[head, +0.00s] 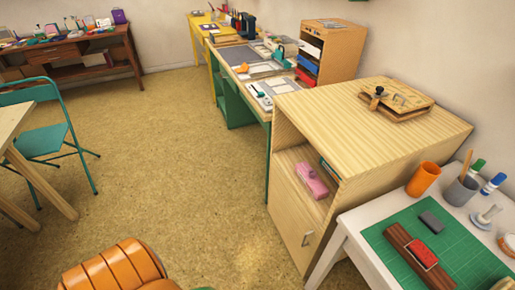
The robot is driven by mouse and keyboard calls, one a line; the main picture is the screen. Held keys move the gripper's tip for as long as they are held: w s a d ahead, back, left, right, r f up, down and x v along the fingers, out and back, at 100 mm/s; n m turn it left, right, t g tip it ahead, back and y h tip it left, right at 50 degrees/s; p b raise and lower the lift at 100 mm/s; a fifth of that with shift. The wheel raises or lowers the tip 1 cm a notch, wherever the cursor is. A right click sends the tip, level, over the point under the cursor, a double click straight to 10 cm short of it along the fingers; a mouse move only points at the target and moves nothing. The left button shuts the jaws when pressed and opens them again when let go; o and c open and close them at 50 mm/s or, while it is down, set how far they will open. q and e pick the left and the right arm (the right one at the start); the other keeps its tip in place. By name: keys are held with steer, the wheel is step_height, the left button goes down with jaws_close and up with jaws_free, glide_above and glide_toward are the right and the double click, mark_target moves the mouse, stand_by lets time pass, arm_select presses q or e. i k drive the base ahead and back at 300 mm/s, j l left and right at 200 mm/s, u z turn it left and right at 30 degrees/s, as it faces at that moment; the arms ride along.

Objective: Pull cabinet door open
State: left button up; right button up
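The light wood cabinet (370,130) stands right of centre in the head view, against the right wall. Its upper part is an open shelf with a pink object (312,181) in it. Below the shelf is the cabinet door (285,208), which looks flush with the front and shut. A small metal handle (307,238) sits near the door's right edge, close to the white table. Neither of my grippers shows in the head view, and nothing is seen touching the door.
A white table (350,222) with a green mat (465,238) stands close to the cabinet's right end. An orange ribbed object (110,270) is at the lower left. A teal folding chair (42,135) stands at left. The floor (190,170) before the door is clear.

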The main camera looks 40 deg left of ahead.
mark_target(298, 230)
steer(key=u, duration=0.85)
